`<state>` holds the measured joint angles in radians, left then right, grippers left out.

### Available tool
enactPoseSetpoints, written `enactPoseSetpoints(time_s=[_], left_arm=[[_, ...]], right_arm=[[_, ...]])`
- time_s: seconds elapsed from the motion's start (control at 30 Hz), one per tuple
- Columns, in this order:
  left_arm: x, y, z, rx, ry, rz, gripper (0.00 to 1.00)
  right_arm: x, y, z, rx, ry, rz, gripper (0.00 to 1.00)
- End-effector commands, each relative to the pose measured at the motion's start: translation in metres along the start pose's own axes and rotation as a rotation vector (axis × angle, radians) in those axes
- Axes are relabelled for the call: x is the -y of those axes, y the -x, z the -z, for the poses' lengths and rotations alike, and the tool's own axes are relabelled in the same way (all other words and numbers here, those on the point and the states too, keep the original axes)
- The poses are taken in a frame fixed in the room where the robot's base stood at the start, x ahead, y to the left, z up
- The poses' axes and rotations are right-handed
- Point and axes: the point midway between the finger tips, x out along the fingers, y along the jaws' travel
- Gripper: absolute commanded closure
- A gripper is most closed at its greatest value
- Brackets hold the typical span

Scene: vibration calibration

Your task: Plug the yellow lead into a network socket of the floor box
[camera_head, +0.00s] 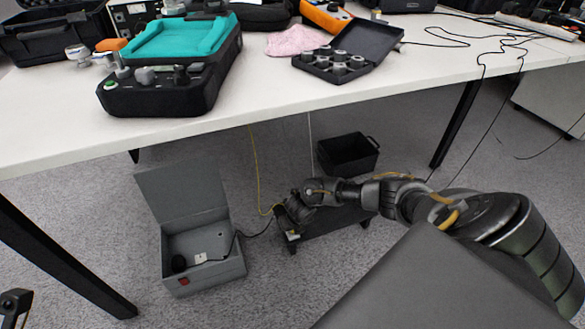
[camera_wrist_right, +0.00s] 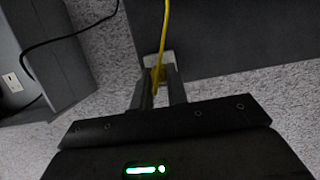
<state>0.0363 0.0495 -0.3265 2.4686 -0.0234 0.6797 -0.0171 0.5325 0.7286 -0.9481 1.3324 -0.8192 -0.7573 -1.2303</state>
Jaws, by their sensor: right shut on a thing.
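The grey floor box (camera_head: 233,268) stands open on the carpet under the table, its lid (camera_head: 183,187) raised. A small white socket plate (camera_head: 201,258) sits inside it; a pale plate also shows at the left edge of the right wrist view (camera_wrist_right: 12,82). The yellow lead (camera_head: 255,165) hangs from the table edge down to my right gripper (camera_head: 284,216). In the right wrist view the gripper (camera_wrist_right: 157,88) is shut on the yellow lead (camera_wrist_right: 165,30), right of and apart from the box. The plug is mostly hidden between the fingers. A dark part of my left gripper (camera_head: 15,302) shows at the lower left corner.
A black cable (camera_head: 258,234) runs from the box toward my right gripper. A dark low wheeled platform (camera_head: 325,222) stands right beside the gripper, with a black crate (camera_head: 348,153) behind. The table (camera_head: 270,105) overhangs the box; its leg (camera_head: 60,262) is at left.

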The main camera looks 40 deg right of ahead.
Motion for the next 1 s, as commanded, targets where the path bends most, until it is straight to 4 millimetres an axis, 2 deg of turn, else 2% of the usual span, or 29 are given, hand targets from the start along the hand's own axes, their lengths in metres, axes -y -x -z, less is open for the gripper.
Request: enactPoseSetpoints(time_s=[1.0], left_arm=[[0.0015,-0.0056,-0.0007,0.006,-0.002,-0.001,0.81]], right_arm=[[-0.0001,0.0059,-0.0019,0.0,0.0,0.0,1.0]])
